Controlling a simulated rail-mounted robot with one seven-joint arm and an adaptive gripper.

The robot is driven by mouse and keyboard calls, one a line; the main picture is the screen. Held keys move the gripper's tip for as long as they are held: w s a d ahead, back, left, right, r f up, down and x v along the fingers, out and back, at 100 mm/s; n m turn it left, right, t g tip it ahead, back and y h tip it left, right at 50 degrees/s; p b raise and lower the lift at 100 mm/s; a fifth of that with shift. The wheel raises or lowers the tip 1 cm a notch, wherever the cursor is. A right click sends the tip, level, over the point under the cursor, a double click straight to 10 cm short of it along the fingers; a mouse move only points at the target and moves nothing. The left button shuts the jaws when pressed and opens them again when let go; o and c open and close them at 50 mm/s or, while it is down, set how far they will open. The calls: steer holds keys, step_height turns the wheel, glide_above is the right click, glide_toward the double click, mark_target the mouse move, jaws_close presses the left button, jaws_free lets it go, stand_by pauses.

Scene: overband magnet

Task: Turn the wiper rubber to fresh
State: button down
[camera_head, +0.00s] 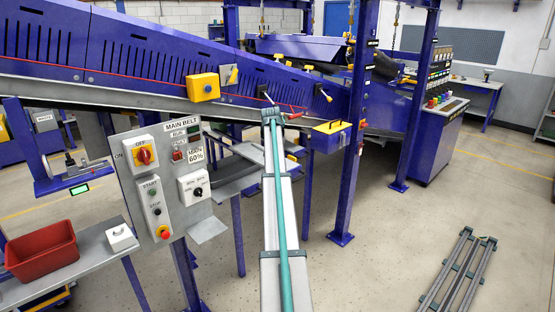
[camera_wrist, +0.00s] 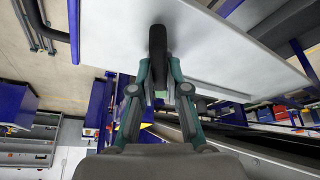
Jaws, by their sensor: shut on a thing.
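My gripper (camera_wrist: 159,72) is shut on a black handle (camera_wrist: 157,42) in the wrist view. The handle stands in front of a plain grey-white plate (camera_wrist: 215,45). In the head view my gripper (camera_head: 270,114) is at the lower edge of the purple conveyor side (camera_head: 150,55), at a black lever (camera_head: 267,97). A red-handled lever (camera_head: 293,115) is close to its right. The grip itself is too small to see clearly there. I cannot pick out the wiper rubber or a fresh marking in either view.
A MAIN BELT control panel (camera_head: 170,172) stands left of my arm. A yellow-topped blue box (camera_head: 331,134) is to the right, before a purple post (camera_head: 355,130). The floor at right is mostly open.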

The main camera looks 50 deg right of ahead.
steer(key=n+t, duration=0.1)
steer(key=n, duration=0.2)
steer(key=n+t+y+b, duration=0.1)
steer(key=n, duration=0.2)
steer(key=shift+s+d+n+y, duration=0.15)
steer(key=shift+n+y, duration=0.15)
steer(key=n+y, duration=0.1)
steer(key=n, duration=0.1)
steer(key=n+b, duration=0.1)
steer(key=n, duration=0.2)
steer(key=shift+t+y, duration=0.4)
steer(key=shift+n, duration=0.3)
steer(key=c, duration=1.2)
jaws_free()
steer(key=shift+o, duration=0.2)
steer(key=shift+r, duration=0.1)
steer(key=d+v, duration=0.1)
steer(key=v, duration=1)
steer(key=shift+s+a+r, duration=0.2)
steer(key=shift+a+r, duration=0.2)
